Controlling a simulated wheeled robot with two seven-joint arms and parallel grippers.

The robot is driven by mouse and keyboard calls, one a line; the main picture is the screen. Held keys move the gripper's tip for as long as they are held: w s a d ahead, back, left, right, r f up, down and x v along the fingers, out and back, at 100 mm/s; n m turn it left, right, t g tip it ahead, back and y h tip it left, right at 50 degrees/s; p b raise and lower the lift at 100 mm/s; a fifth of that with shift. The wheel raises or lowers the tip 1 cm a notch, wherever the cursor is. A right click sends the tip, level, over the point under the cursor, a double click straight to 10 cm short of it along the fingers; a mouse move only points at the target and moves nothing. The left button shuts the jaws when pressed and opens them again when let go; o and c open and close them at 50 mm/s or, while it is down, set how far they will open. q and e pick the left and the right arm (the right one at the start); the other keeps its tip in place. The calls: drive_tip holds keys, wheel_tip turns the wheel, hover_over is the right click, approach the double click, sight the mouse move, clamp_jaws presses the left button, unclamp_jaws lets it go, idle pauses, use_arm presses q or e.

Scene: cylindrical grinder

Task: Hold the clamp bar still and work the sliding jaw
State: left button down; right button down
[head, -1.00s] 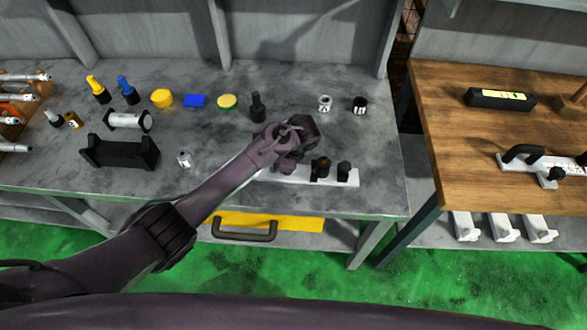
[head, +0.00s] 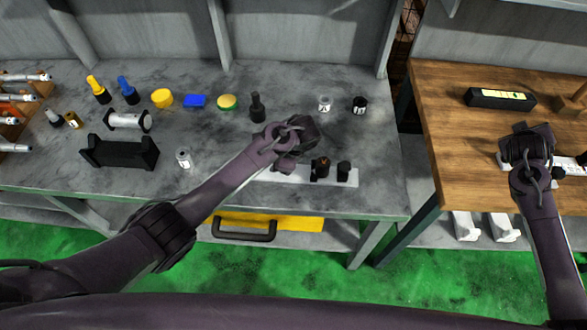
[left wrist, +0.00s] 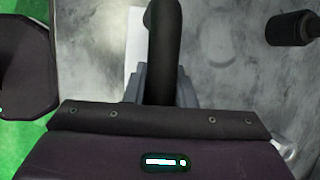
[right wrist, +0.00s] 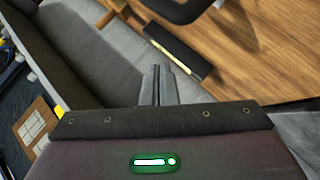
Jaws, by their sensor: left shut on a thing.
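The clamp bar (head: 262,176) appears to be the white bar with black knobs lying on the grey bench, and I cannot make out which part slides. My left gripper (head: 290,150) is over its left part. In the left wrist view, the left fingers (left wrist: 160,78) are shut on a thick black curved handle (left wrist: 163,25), with the white bar beneath. My right gripper (head: 530,165) is over the wooden table, partly covering a similar white bar (head: 573,170). In the right wrist view, its fingers (right wrist: 159,72) are together and empty.
On the wooden table (head: 455,140) lies a black box with a yellow label (head: 500,98). A black handle (right wrist: 185,8) is near my right gripper. Bottles, a black cradle (head: 120,152) and small pots fill the grey bench's left. A gap separates bench and table.

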drive_tip(key=a+f+m+g+y, duration=0.1)
drive_tip(key=a+f+g+y, duration=0.1)
drive_tip(key=a+f, duration=0.45)
drive_tip(key=m+g+y, duration=0.2)
drive_tip(key=g+y, duration=0.3)
drive_tip(key=y, duration=0.1)
hover_over(355, 175)
drive_tip(key=shift+s+f, duration=0.2)
drive_tip(key=shift+f, duration=1.5)
drive_tip(key=shift+s+f, duration=0.15)
drive_tip(key=shift+f, duration=1.5)
drive_tip(key=shift+s+x, duration=0.15)
drive_tip(key=shift+x, duration=0.6)
drive_tip(key=shift+s+x, duration=0.15)
drive_tip(key=shift+x, duration=0.55)
drive_tip(key=shift+w+v, duration=0.15)
drive_tip(key=shift+v, duration=0.7)
drive_tip(key=shift+w+v, duration=0.2)
drive_tip(key=shift+v, duration=0.65)
drive_tip(key=shift+a, duration=0.4)
